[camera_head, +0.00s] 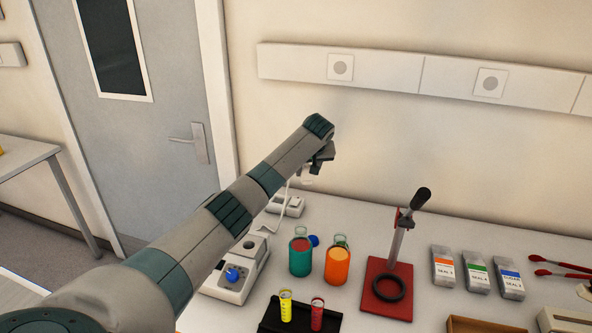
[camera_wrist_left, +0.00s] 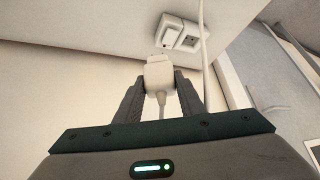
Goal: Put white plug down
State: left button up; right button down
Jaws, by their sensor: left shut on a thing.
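My left gripper (camera_wrist_left: 160,97) is shut on the white plug (camera_wrist_left: 159,75), with the plug's cord running back between the fingers in the left wrist view. In the head view, my left gripper (camera_head: 318,166) is partly hidden by its own arm and hangs in the air above the back of the table. A white power strip (camera_wrist_left: 180,34) lies beyond the plug in the left wrist view, with one socket occupied by a white block and one socket showing. It also shows in the head view (camera_head: 292,207). The plug is apart from the strip. My right gripper is not in view.
A white device (camera_head: 232,280) with a blue knob stands left of two bottles, one teal (camera_head: 300,256) and one orange (camera_head: 337,264). A red press stand (camera_head: 388,304), several labelled pouches (camera_head: 476,271) and a dark tube rack (camera_head: 273,318) occupy the table. A white cable rises by the strip.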

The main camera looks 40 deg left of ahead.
aim_at(309, 181)
pick_arm(q)
jog(key=s+d, duration=0.1)
jog(key=s+d+f+n, duration=0.1)
jog(key=s+d+n+g, duration=0.1)
jog(key=shift+s+f+y, duration=0.25)
jog(key=shift+y, duration=0.05)
jog(key=s+d+r+m+t+h, duration=0.1)
jog(key=s+d+r+m+h, duration=0.15)
jog(key=s+d, duration=0.65)
jog(key=s+d+r+m+t+h, duration=0.15)
jog(key=s+d+r+m, duration=0.35)
jog(key=d, duration=0.7)
jog(key=s+d+f+m+b, duration=0.1)
jog(key=s+d+f+b, duration=0.2)
jog(key=s+f+b, duration=0.2)
jog(key=s+d+f+m+h+b, duration=0.1)
jog(key=s+d+f+m+b, duration=0.1)
jog(key=s+f+b, duration=0.3)
notch_tip(309, 181, down, 2)
jog(key=shift+s+d+f+b, duration=0.2)
jog(key=shift+s+d+b, duration=0.15)
jog(key=shift+d, duration=0.35)
jog(key=shift+t, duration=0.25)
